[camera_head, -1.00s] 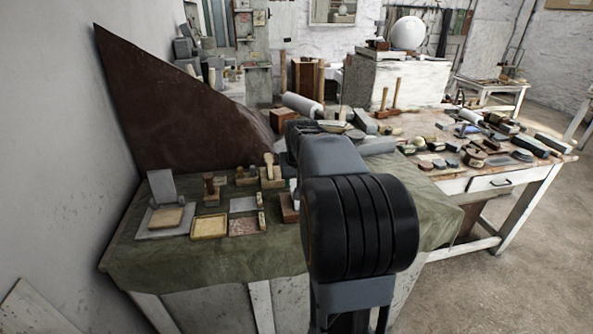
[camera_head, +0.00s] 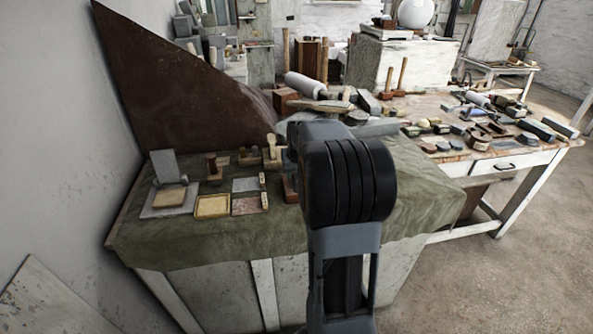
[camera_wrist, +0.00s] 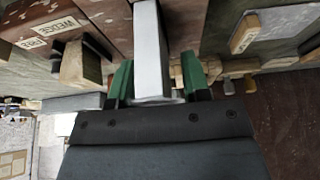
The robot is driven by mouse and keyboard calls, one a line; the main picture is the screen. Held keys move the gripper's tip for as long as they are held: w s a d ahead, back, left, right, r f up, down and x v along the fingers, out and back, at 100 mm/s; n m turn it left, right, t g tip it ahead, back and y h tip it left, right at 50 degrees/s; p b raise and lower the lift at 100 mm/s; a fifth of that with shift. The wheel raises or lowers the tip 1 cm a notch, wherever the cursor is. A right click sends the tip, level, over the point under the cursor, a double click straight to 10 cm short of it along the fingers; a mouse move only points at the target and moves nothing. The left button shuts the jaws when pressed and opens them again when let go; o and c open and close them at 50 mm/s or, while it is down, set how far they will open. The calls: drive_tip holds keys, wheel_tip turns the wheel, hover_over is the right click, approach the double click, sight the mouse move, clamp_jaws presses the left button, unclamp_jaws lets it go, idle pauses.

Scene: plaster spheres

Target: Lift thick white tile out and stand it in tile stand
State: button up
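A thick white tile (camera_wrist: 151,50) stands out between the two green fingers of my gripper (camera_wrist: 156,80) in the wrist view. Its near end lies close to the dark gripper body, and its far end runs past the top edge. The left finger looks close against it and a narrow gap seems to show at the right finger, so I cannot tell whether they grip it. In the head view my arm hides the gripper and the tile. I cannot make out for certain which thing is the tile stand.
A reddish-brown labelled block (camera_wrist: 65,30) and wooden pieces flank the gripper. The green-clothed bench (camera_head: 225,240) holds small tiles, a yellow tray (camera_head: 212,206) and an upright grey plate (camera_head: 164,167) at its left. The cloth's right part is mostly clear. A cluttered table (camera_head: 450,165) adjoins.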

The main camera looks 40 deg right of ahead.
clamp_jaws()
drive_tip(key=c, duration=0.6)
unclamp_jaws()
clamp_jaws()
drive_tip(key=shift+r, duration=0.2)
drive_tip(key=shift+r+p, duration=2.05)
drive_tip(key=shift+r, duration=0.5)
